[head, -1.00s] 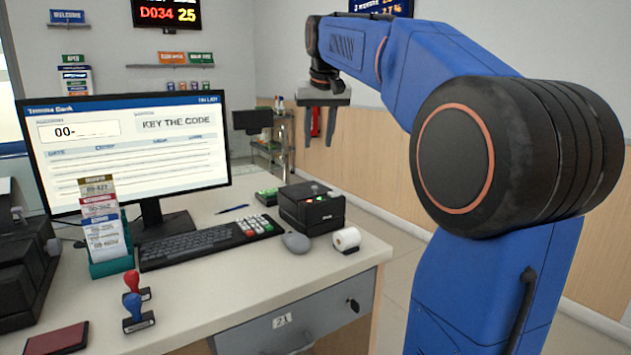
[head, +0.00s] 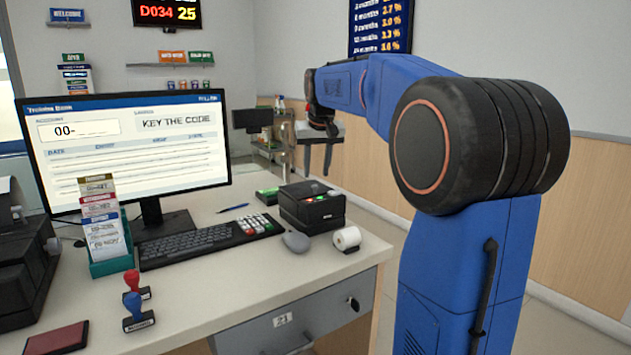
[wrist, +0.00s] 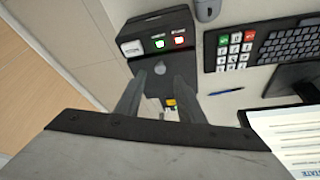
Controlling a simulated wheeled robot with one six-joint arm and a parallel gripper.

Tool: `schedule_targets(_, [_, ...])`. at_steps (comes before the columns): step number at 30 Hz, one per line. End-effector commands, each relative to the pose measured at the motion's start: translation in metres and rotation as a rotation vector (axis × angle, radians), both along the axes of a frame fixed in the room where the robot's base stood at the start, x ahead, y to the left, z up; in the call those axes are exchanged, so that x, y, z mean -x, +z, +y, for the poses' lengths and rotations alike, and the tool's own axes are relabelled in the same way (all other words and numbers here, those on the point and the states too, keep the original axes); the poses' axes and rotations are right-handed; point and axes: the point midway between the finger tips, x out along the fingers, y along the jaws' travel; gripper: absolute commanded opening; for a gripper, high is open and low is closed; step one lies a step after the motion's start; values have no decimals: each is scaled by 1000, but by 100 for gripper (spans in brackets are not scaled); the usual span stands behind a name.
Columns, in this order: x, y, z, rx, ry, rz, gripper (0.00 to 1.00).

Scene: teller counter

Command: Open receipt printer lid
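The receipt printer (head: 312,212) is a dark box on the counter, right of the keyboard. Its lid appears closed, with green and red lights on top. In the wrist view the printer (wrist: 165,28) is at the top centre, with a pale label, a green light and a red light. My gripper (head: 318,168) is open and empty, above and behind the printer in the head view. In the wrist view its two fingers (wrist: 160,85) are apart and point at the printer; I see no contact. A small grey round part shows between the fingertips.
A paper roll (head: 347,238) and a mouse (head: 295,241) sit close to the printer. A blue pen (head: 233,208) lies behind the keyboard.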

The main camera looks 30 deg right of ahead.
Motion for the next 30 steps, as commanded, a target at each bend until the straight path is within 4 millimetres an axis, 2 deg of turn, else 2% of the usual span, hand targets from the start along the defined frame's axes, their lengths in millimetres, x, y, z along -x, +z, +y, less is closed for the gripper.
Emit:
schedule_targets(3, [-7, -19, -3, -1, 0, 3, 35])
schedule_targets(9, [-14, -38, -5, -1, 0, 2, 35])
schedule_targets(22, [-17, -45, -7, 0, 0, 0, 35])
schedule_targets(26, [-17, -45, -6, 0, 0, 0, 4])
schedule_targets(27, [-17, -45, -6, 0, 0, 1, 0])
schedule_targets(30, [-17, -45, -6, 0, 0, 1, 0])
